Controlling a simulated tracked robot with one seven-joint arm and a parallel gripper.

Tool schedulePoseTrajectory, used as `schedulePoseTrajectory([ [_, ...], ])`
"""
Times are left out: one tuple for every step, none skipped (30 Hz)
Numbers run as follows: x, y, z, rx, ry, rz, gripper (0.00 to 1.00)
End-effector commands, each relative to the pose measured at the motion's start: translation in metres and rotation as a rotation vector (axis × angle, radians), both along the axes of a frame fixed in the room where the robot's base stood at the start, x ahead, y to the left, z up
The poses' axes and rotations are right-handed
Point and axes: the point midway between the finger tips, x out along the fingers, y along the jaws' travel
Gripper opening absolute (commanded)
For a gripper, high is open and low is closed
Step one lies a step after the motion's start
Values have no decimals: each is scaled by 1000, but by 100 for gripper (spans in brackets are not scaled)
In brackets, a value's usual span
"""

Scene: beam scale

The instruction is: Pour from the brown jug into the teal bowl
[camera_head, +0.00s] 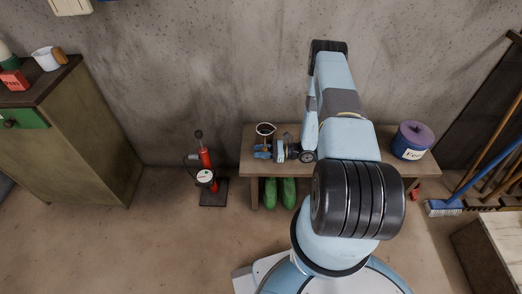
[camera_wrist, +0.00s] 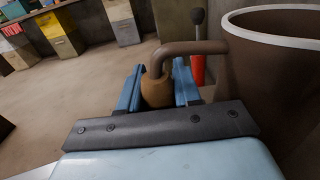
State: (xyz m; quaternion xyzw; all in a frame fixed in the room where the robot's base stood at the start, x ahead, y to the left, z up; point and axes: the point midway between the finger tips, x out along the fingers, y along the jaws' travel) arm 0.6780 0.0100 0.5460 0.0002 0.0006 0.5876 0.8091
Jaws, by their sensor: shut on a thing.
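The brown jug (camera_wrist: 285,65) fills the right of the wrist view, its white rim at the top. It seems upright. Its brown handle (camera_wrist: 195,48) has a tan grip (camera_wrist: 157,92) that lies between the two blue fingers of my gripper (camera_wrist: 158,88). My gripper is shut on this handle. In the head view the jug (camera_head: 265,130) shows a pale rim and dark inside, just behind my gripper (camera_head: 262,149) over the left end of the bench. I cannot tell whether its base touches the bench. I see no teal bowl in either view; my arm hides the middle of the bench.
The wooden bench (camera_head: 250,165) stands against the wall. A purple-lidded tub (camera_head: 412,141) is on its right end, green boots (camera_head: 279,193) below. A red pump (camera_head: 206,170) stands left of it. A cabinet (camera_head: 90,130) is farther left, brooms (camera_head: 470,190) at right.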

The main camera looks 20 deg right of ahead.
Motion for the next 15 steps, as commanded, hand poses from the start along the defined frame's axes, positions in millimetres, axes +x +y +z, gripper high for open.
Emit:
schedulePoseTrajectory([
  [1, -1, 6, 0, -3, -1, 0],
  [1, -1, 10, 0, -3, -1, 0],
  [1, 0, 16, 0, -2, -1, 0],
  [1, -1, 21, 0, -3, -1, 0],
  [1, -1, 26, 0, -4, 0, 0],
  [-5, -3, 33, 1, 0, -2, 0],
  [-10, -4, 39, 1, 0, -3, 0],
  [-15, -5, 45, 1, -1, -3, 0],
  [-22, -7, 53, 1, 0, -3, 0],
  [-27, -8, 60, 1, 0, -2, 0],
  [-32, -9, 66, 1, 0, -3, 0],
  [-39, -11, 75, 0, -1, -3, 0],
  [-44, -12, 81, 1, 0, -2, 0],
  [-49, -13, 87, 1, 0, -2, 0],
  [-58, -16, 91, 1, 1, -4, 0],
])
